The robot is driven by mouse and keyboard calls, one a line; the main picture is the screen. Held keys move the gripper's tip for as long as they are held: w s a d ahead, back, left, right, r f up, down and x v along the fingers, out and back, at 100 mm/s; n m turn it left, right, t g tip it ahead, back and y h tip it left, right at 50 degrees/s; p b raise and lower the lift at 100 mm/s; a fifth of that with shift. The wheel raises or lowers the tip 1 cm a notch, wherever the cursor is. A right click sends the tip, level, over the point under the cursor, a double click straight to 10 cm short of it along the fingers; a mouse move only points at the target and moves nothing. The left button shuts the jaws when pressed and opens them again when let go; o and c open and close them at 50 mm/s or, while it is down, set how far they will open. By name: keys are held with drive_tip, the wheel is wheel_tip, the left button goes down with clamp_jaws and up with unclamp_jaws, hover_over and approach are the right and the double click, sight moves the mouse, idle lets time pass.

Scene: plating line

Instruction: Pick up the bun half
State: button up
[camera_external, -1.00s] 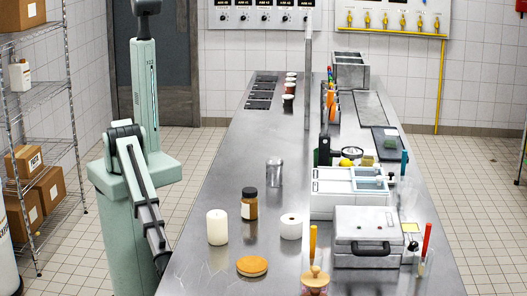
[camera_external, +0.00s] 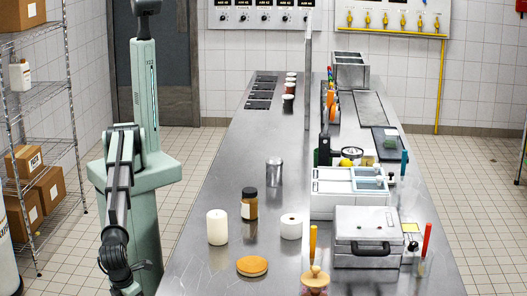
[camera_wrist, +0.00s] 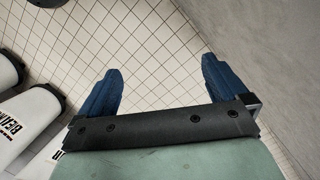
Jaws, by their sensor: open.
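A round, flat orange-brown disc (camera_external: 252,266), which looks like the bun half, lies on the near left part of the steel counter (camera_external: 205,268) in the external view. My arm hangs beside the counter's left edge, and its end is low at the bottom left of that view, where the fingers cannot be made out. In the wrist view my gripper (camera_wrist: 162,85) is open, with two blue fingers wide apart and only floor tiles between them. The bun half does not show in the wrist view.
A white cylinder (camera_external: 217,227), a brown jar (camera_external: 250,204), a white roll (camera_external: 291,226) and a metal canister (camera_external: 274,172) stand behind the disc. A wooden-knobbed item (camera_external: 315,280) is to its right. White cylinders (camera_wrist: 30,115) stand at left in the wrist view.

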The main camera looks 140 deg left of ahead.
drive_tip(key=w+d+r+m, duration=0.1)
drive_tip(key=w+d+r, duration=0.3)
drive_tip(key=r, duration=0.5)
wheel_tip(320, 180, up, 18)
drive_tip(key=n+t+h, duration=0.1)
drive_tip(key=h, duration=0.1)
hover_over(252, 261)
wheel_tip(252, 261, down, 7)
drive_tip(key=shift+s+a+f, duration=0.1)
drive_tip(key=shift+s+a, duration=0.05)
drive_tip(key=shift+w+d+f, duration=0.1)
drive_tip(key=shift+f, duration=1.45)
drive_tip(key=shift+w+d+f, duration=0.1)
drive_tip(key=shift+f, duration=1.45)
